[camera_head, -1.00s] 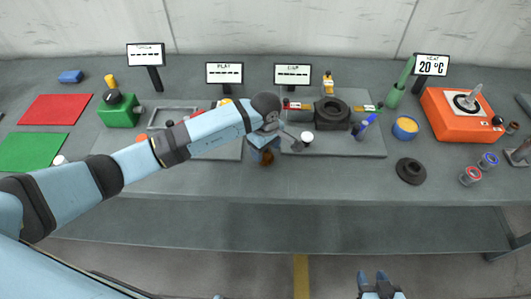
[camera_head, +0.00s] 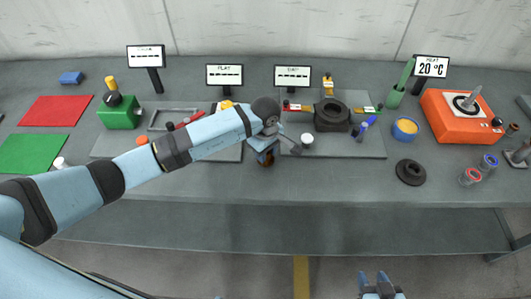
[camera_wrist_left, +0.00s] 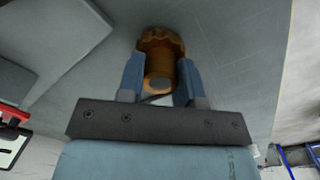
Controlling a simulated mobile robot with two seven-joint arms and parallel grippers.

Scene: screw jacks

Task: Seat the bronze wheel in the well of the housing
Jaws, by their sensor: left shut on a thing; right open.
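The bronze wheel (camera_wrist_left: 160,50) is held between the two blue fingers of my left gripper (camera_wrist_left: 161,75) in the left wrist view. Its wide scalloped end points away from the gripper. In the head view, the wheel (camera_head: 267,160) shows only partly below my left gripper (camera_head: 264,148), at the front of the bench between the two grey plates. The black housing (camera_head: 332,116), a round body with a central opening, stands on the right grey plate, to the right of and behind the wheel. The wheel is apart from it. My right gripper (camera_head: 377,284) is open and empty at the bottom edge.
A white-topped piece (camera_head: 307,139) stands between the wheel and housing. A dark stepped disc (camera_head: 410,172) and a blue bowl with yellow contents (camera_head: 405,129) lie to the right. An orange machine (camera_head: 460,112) stands farther right. My left arm covers part of the left plate.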

